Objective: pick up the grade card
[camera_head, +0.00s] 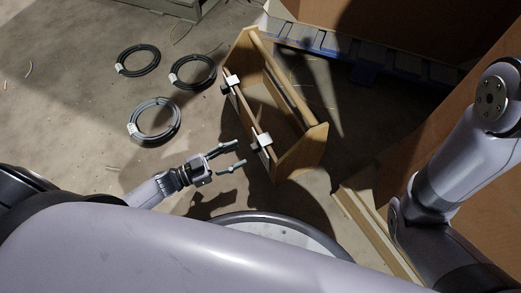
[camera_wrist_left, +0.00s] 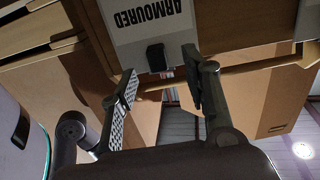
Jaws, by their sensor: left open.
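A white grade card (camera_wrist_left: 145,30) fills the top middle of the left wrist view, reading ARMOURED upside down, with a black block (camera_wrist_left: 156,57) at its edge. In the head view a white card (camera_head: 264,140) sits on the near part of the wooden carrier's rail, and another card (camera_head: 232,80) sits farther along it. My left gripper (camera_head: 240,153) is open and empty just left of the nearer card, its fingers pointing toward it. In the wrist view the open fingers (camera_wrist_left: 160,65) lie either side of the black block; contact cannot be told. My right gripper is out of view.
The wooden carrier (camera_head: 302,150) stands on the concrete floor. Three black cable coils (camera_head: 138,60) (camera_head: 193,71) (camera_head: 154,120) with white tags lie to its left. Tall wooden panels (camera_head: 470,120) and a blue-grey edge (camera_head: 375,65) bound the right and back. Floor left of the carrier is mostly open.

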